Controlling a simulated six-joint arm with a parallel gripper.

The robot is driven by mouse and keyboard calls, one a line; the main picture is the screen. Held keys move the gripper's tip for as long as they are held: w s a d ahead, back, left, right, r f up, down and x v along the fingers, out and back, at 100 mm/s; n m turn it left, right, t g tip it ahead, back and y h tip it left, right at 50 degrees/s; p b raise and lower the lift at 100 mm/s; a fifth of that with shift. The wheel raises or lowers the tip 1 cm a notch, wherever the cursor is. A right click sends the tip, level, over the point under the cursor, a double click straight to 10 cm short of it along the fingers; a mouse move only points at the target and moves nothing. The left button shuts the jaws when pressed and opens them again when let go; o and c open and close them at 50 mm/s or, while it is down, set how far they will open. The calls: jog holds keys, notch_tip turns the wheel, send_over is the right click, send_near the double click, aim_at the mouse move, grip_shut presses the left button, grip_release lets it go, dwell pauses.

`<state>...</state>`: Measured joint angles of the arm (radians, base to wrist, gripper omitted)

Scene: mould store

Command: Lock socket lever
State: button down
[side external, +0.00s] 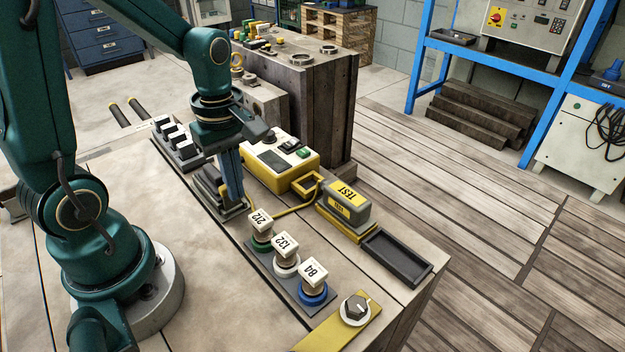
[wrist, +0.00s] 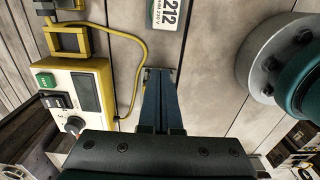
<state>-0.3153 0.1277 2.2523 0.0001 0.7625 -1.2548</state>
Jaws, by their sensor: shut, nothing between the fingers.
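My gripper (side external: 234,203) points down with its blue fingers together and empty. It is over a low dark grey stepped block (side external: 210,192) on the bench, partly hidden behind the fingers; I take this to be the socket, but its lever cannot be made out. In the wrist view the shut fingers of my gripper (wrist: 159,76) end at a small grey piece, and whether they touch it cannot be told. A yellow tester (side external: 283,157) with a white top stands behind my gripper; it also shows in the wrist view (wrist: 103,70).
A yellow cable (wrist: 143,55) runs across the bench near my fingers, by a yellow square frame (side external: 306,184). Numbered blocks (side external: 285,243) stand in a row in front. A TEST block (side external: 347,200), a dark tray (side external: 397,258) and a rotary knob (side external: 356,308) are to the right.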

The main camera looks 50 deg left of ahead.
jog(key=shift+d+r, duration=0.25)
jog(key=shift+d, duration=0.3)
notch_tip(320, 180, up, 7)
dwell(0.9)
jog(key=s+d+r+m+t, duration=0.1)
jog(key=s+d+m+t, duration=0.1)
jog(key=m, duration=0.7)
jog(key=s+d+r+m+t, duration=0.1)
jog(key=s+d+m+t, duration=0.1)
jog(key=m, duration=0.7)
jog(key=shift+s+d+r+t, duration=0.15)
jog(key=shift+s+d+t, duration=0.2)
jog(key=shift+d+t, duration=0.4)
